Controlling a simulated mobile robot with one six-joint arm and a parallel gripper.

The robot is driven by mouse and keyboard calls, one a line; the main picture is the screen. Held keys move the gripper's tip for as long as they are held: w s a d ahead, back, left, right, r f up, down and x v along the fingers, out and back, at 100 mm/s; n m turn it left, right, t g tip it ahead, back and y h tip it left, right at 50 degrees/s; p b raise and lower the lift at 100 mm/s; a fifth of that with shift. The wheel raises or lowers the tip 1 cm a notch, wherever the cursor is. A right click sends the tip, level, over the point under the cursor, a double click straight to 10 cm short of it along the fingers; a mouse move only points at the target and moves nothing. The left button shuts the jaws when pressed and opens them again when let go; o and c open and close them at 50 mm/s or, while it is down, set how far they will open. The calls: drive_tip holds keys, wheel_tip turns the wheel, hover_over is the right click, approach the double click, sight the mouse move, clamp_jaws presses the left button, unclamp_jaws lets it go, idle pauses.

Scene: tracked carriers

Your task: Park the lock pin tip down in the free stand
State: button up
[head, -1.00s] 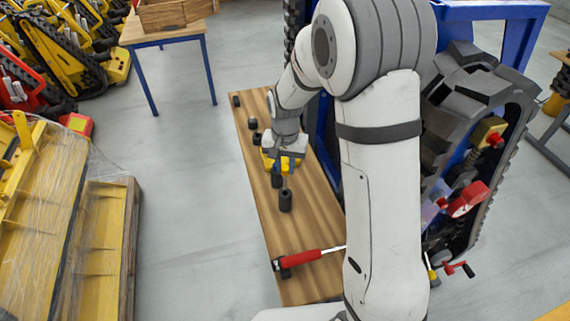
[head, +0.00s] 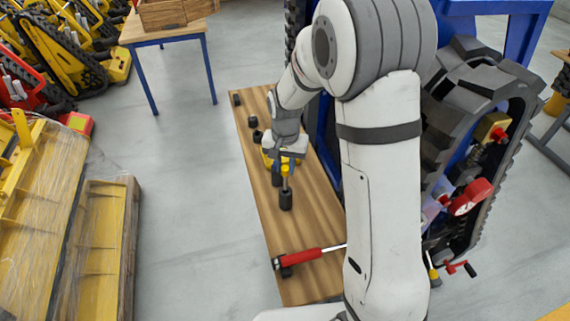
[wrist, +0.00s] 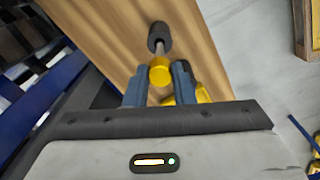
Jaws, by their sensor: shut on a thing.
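My gripper (head: 288,162) is shut on the lock pin, which has a yellow head (wrist: 160,72) and a grey shaft (wrist: 160,47). The blue fingers sit on both sides of the pin in the wrist view. The pin points tip down at a dark round stand (head: 285,200) on the wooden bench top, also seen in the wrist view (wrist: 157,31). The shaft's lower end lines up with the stand's mouth; I cannot tell how far it is inside. Another yellow part (head: 267,159) shows partly hidden behind my gripper.
Another dark stand (head: 276,181) is close behind the pin. Several dark sockets (head: 252,121) lie farther along the bench (head: 315,210). The tracked carrier (head: 470,130) stands to the right.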

sight(286, 188)
drive_tip(key=shift+f+b, duration=3.1)
drive_tip(key=shift+f, duration=0.95)
drive_tip(key=o, duration=1)
drive_tip(key=shift+o, duration=0.2)
drive_tip(key=shift+r, duration=0.15)
wheel_tip(286, 188, up, 7)
drive_tip(key=shift+b, duration=0.3)
drive_tip(key=shift+r, duration=0.35)
drive_tip(key=shift+s+d+r, duration=0.1)
drive_tip(key=shift+r, duration=0.05)
drive_tip(key=s+d+r+n+t, duration=0.1)
drive_tip(key=s+d+r, duration=0.2)
drive_tip(key=s, duration=0.4)
drive_tip(key=s+d+r+n+t, duration=0.1)
drive_tip(key=s+d+r, duration=0.2)
drive_tip(key=s, duration=0.4)
drive_tip(key=s+d+r+n+t, duration=0.1)
drive_tip(key=s+d+r, duration=0.2)
drive_tip(key=s, duration=0.4)
drive_tip(key=shift+s+d, duration=0.3)
drive_tip(key=shift+s, duration=0.1)
